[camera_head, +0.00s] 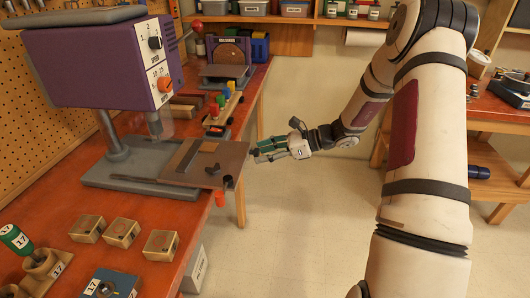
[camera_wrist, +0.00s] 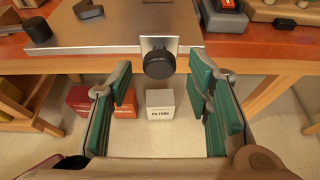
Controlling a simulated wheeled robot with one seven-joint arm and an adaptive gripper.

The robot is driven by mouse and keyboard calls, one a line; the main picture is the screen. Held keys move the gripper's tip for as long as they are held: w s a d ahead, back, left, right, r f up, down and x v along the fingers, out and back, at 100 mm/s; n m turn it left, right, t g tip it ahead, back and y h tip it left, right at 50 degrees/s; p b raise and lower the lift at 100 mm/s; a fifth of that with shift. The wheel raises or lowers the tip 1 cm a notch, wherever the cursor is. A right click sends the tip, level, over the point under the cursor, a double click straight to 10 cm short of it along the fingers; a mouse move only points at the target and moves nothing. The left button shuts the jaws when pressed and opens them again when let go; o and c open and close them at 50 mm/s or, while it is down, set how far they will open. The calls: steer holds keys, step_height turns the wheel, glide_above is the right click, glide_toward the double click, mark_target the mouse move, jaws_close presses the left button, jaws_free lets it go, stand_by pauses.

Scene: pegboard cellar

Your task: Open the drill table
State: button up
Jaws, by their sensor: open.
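The drill press has a purple head (camera_head: 100,65) on a grey base (camera_head: 105,178) on the orange-red bench. Its flat brown-grey drill table (camera_head: 228,158) reaches out past the bench's right edge. It fills the upper left of the wrist view (camera_wrist: 110,32). A round black knob (camera_wrist: 158,64) on a pale metal plate (camera_wrist: 174,24) sits at the table's near edge. My gripper (camera_head: 260,152) is open, to the right of the drill table. In the wrist view, its green-padded fingers (camera_wrist: 165,88) are spread on either side below the knob, without visible contact.
Pegs in a rack (camera_head: 222,106) and a sander (camera_head: 228,60) stand behind. Below the bench are red boxes (camera_wrist: 82,99) and a white box (camera_wrist: 160,103).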

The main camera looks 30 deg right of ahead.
steer(key=v, duration=1.2)
steer(key=shift+f, duration=0.1)
steer(key=s+a+r+n+g+h, duration=0.2)
steer(key=s+a+r+n+g, duration=0.1)
steer(key=s+a+r+n, duration=0.4)
steer(key=s+a+r+n+g+h, duration=0.2)
steer(key=a+n+g, duration=0.15)
steer(key=a, duration=0.55)
steer(key=s+a+r+n+t+h, duration=0.1)
steer(key=s+a+r+n+h, duration=0.1)
steer(key=s+n, duration=0.5)
steer(key=s+a+r+n+t+h, duration=0.2)
steer(key=s+r+n+h, duration=0.1)
steer(key=s+n, duration=0.4)
steer(key=s+h, duration=0.1)
steer(key=s, duration=0.2)
steer(key=shift+s+n+h, duration=0.35)
steer(key=shift+s+h, duration=0.05)
